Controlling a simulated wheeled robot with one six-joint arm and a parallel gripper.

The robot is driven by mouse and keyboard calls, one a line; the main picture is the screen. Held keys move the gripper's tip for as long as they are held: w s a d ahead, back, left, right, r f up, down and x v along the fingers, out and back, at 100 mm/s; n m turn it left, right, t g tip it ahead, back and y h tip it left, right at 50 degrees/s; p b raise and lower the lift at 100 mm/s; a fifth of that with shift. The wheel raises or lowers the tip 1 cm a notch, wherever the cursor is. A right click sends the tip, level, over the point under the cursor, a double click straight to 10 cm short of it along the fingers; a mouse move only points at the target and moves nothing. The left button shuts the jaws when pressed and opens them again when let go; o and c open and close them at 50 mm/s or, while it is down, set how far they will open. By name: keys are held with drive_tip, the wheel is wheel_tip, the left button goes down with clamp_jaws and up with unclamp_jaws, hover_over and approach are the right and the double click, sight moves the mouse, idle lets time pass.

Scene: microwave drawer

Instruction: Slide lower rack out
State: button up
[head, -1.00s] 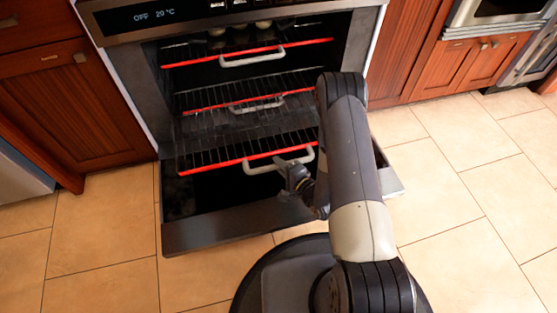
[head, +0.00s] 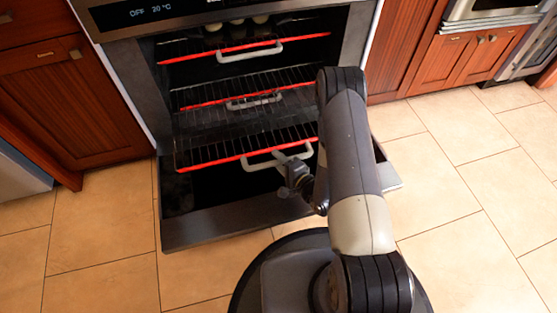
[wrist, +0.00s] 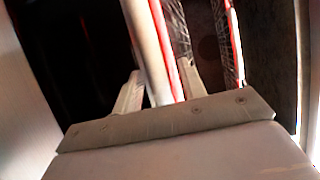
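The lower rack (head: 212,162) is a dark wire rack with a red front edge, low in the open oven. Its pale looped handle (head: 250,165) sticks out at the front. My gripper (head: 287,163) is at the right part of this handle. In the wrist view my gripper (wrist: 160,76) has its two pale fingers apart. A pale bar (wrist: 146,38), which looks like the handle, runs between them, with a dark gap beside the left finger. Whether either finger touches it is hard to tell. My arm hides the right end of the rack.
The oven door (head: 215,226) is folded down below the racks. A middle rack (head: 205,102) and an upper rack (head: 190,56) with similar handles sit above. Wooden cabinets (head: 70,115) flank the oven. The tiled floor (head: 450,180) at the right is clear.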

drive_tip(key=p+v, duration=0.2)
drive_tip(key=v, duration=0.8)
drive_tip(key=shift+s+p, duration=0.2)
drive_tip(key=shift+p, duration=0.1)
drive_tip(key=shift+d, duration=0.1)
drive_tip(key=b+x, duration=0.2)
drive_tip(key=x, duration=0.8)
drive_tip(key=shift+b, duration=0.4)
drive_tip(key=shift+w+a, duration=0.25)
drive_tip(key=shift+w, duration=0.3)
